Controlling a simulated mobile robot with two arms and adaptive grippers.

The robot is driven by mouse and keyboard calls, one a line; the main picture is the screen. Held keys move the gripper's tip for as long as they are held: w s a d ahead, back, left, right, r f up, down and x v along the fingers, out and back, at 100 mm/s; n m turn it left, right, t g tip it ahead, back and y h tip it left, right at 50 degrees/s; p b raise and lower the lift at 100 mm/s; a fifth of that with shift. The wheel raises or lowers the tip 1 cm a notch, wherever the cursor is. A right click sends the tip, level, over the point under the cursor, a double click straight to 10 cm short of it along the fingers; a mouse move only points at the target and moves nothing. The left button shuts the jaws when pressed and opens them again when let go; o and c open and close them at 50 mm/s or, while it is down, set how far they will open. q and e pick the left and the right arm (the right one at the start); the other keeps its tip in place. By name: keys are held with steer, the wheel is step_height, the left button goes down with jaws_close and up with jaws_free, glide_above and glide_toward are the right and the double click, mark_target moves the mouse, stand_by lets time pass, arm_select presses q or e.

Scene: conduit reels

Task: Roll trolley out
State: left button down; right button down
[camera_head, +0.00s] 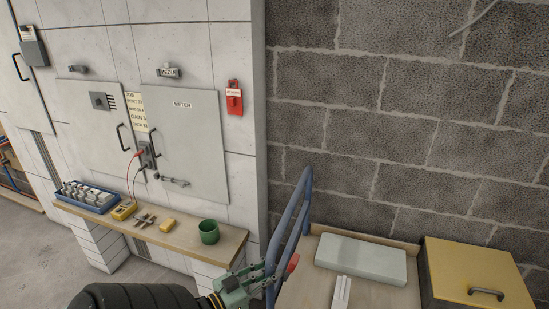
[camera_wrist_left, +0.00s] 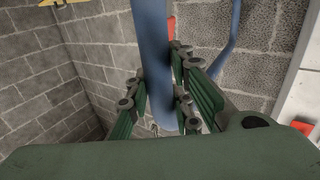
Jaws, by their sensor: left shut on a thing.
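The trolley has a wooden deck (camera_head: 312,284) and an upright blue tube handle (camera_head: 287,222), at the bottom centre of the head view. My left gripper (camera_head: 262,284) is shut on the blue handle at its near side. In the left wrist view the blue tube (camera_wrist_left: 153,60) passes between my green fingers (camera_wrist_left: 160,100). The trolley's wheels are out of view. My right gripper is not in view.
A grey block wall (camera_head: 400,130) stands behind the trolley. Open floor (camera_head: 40,260) shows at the left.

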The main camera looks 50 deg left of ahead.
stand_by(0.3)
arm_select(q)
steer(key=c, duration=1.5)
jaws_free()
steer(key=shift+c, duration=0.2)
steer(key=shift+s, duration=0.15)
steer(key=s, duration=1.2)
steer(key=shift+w+f, duration=0.1)
